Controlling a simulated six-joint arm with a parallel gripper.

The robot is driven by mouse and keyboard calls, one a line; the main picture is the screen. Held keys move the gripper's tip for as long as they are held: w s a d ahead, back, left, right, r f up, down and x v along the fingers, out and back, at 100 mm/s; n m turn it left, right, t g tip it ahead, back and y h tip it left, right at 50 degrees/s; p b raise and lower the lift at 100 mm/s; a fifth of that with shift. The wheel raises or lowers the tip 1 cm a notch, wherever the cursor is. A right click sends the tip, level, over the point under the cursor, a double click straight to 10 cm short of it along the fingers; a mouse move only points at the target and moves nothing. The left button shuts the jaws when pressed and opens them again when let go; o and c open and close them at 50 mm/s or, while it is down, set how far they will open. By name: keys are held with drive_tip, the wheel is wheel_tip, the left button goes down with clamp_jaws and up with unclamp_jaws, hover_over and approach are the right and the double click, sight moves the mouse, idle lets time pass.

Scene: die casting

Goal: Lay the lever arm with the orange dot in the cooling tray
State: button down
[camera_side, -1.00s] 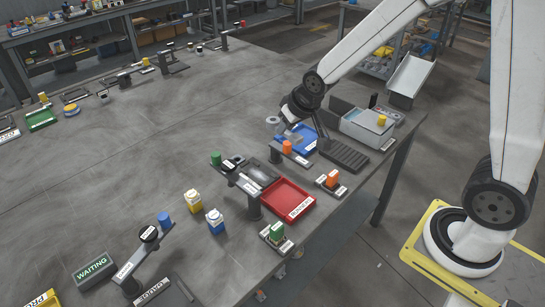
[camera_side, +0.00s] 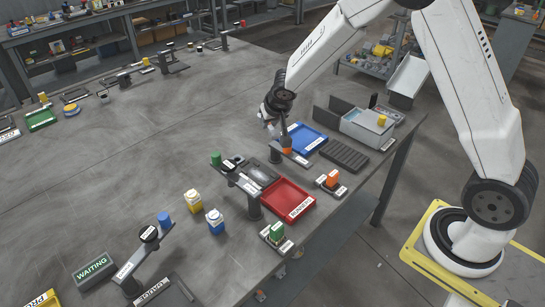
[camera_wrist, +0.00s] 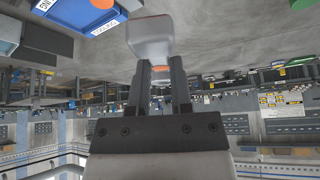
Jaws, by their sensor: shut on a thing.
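In the wrist view my gripper (camera_wrist: 160,65) is shut on a pale grey part (camera_wrist: 150,38), which I take for the lever arm. Orange shows at its far end and between my fingers. The rest of the part is hidden by the fingers. In the side view my gripper (camera_side: 270,113) is left of the blue tray (camera_side: 304,141), above the bench, and the held part is too small to make out clearly. The blue tray is probably the cooling tray. It also shows in the wrist view (camera_wrist: 103,20), apart from the held part.
An orange knob (camera_side: 287,148) stands beside the blue tray, close below my wrist. A red tray (camera_side: 288,199) lies nearer, with a small orange-topped block (camera_side: 332,180) to its right. A ribbed dark pad (camera_side: 344,155) and a grey bath (camera_side: 366,128) lie to the right.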

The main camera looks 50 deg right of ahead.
drive_tip(key=shift+f, duration=2.1)
drive_tip(key=shift+w, duration=0.1)
approach(242, 150)
drive_tip(key=shift+w+d+f, duration=0.15)
drive_tip(key=shift+w+d, duration=0.35)
drive_tip(key=shift+w, duration=0.1)
drive_tip(key=shift+w+f, duration=0.75)
drive_tip(key=shift+f, duration=0.05)
drive_tip(key=shift+w+f, duration=0.1)
drive_tip(key=shift+f, duration=0.05)
drive_tip(key=shift+w+f, duration=0.1)
drive_tip(key=shift+f, duration=1.5)
